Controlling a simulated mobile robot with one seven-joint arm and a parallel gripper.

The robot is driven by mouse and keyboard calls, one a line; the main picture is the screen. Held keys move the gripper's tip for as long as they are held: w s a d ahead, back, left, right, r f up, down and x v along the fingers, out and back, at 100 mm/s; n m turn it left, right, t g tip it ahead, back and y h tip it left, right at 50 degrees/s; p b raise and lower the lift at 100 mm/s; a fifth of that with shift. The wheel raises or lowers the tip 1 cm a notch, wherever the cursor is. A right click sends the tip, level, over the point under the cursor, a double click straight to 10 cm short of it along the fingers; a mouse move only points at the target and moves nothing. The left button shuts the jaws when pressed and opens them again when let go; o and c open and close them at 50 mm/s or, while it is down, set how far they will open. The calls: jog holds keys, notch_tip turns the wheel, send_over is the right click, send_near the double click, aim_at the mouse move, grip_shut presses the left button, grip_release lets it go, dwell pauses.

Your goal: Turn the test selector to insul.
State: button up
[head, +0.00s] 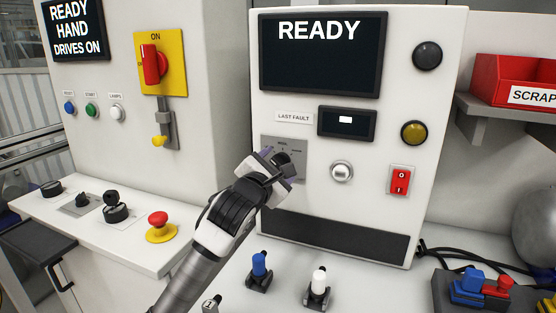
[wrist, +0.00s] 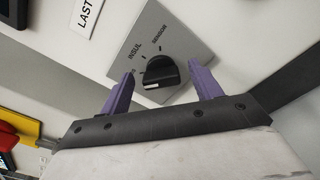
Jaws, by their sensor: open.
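The test selector is a black knob (wrist: 161,73) on a grey plate (wrist: 178,33) with the labels INSUL and SENSOR and a third label at the left, partly hidden by a finger. A white mark shows on the knob's lower left end, off the INSUL label; its exact setting is hard to tell. My gripper (wrist: 163,80) is open, its purple fingers on either side of the knob, with gaps visible. In the head view my gripper (head: 279,164) is in front of the plate (head: 270,146) and hides much of it.
The panel's screen (head: 322,58) reads READY. A small display (head: 347,122), a silver round knob (head: 341,172) and a red rocker switch (head: 401,180) lie right of the selector. Blue (head: 259,265) and white (head: 319,281) handled items stand on the bench below.

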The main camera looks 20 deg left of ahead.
jog(key=shift+w, duration=0.25)
jog(key=c, duration=1)
jog(key=shift+f+b, duration=0.15)
jog(key=shift+b, duration=0.25)
